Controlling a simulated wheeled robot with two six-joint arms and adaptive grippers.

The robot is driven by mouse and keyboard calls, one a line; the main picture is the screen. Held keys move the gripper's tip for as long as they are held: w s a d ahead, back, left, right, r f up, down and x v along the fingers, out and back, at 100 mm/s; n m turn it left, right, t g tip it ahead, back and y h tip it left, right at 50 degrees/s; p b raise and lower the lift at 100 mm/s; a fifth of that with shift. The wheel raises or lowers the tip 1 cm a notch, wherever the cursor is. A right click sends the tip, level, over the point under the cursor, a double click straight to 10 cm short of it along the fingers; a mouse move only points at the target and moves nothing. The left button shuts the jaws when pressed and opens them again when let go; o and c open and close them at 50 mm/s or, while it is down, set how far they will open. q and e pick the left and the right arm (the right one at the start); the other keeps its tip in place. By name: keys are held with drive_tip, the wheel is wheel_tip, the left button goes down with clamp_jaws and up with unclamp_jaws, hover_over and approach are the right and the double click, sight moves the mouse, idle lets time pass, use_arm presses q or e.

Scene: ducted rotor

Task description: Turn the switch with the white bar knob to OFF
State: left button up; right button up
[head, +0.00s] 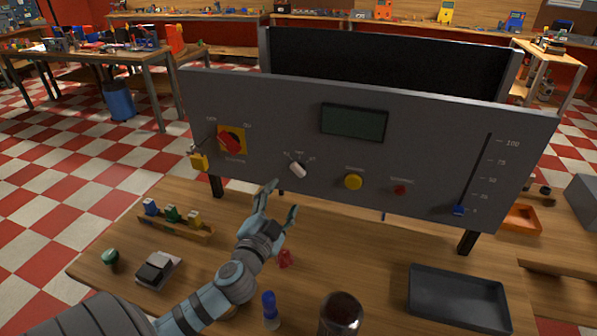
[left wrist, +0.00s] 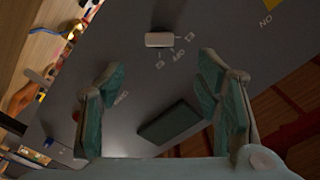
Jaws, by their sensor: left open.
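The white bar knob (head: 298,169) sits low on the grey panel, left of its middle. Small labels surround its upper side, with OFF at the middle. Its bar slants, with the upper end toward the left label rather than OFF. In the left wrist view the white knob (left wrist: 159,39) lies beyond and between my fingers, its bar nearly level. My left gripper (head: 280,198) is open and empty, in front of the panel, just below and left of the knob and apart from it. The left wrist view shows both fingers (left wrist: 160,68) spread. My right gripper is not in view.
The panel also bears a red rotary switch (head: 230,141) on yellow, a dark display (head: 354,122), a yellow button (head: 353,181), a red button (head: 400,190) and a blue slider (head: 458,210). A dark tray (head: 459,323), a red piece (head: 285,258) and a blue-topped item (head: 270,305) are on the bench.

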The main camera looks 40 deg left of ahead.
use_arm(q)
approach(298, 173)
drive_tip(key=w+a+r, duration=0.1)
drive_tip(key=w, duration=0.1)
drive_tip(key=x, duration=0.4)
drive_tip(key=f+x, duration=0.1)
drive_tip(key=x, duration=0.1)
drive_tip(key=shift+w+p, duration=0.2)
drive_tip(key=shift+p, duration=0.2)
drive_tip(key=shift+w, duration=0.25)
drive_tip(key=shift+s+r, duration=0.25)
drive_tip(key=shift+s, duration=0.2)
drive_tip(key=shift+c, duration=0.4)
drive_tip(key=c, duration=0.3)
drive_tip(key=shift+w+f, duration=0.1)
drive_tip(key=c, duration=0.8)
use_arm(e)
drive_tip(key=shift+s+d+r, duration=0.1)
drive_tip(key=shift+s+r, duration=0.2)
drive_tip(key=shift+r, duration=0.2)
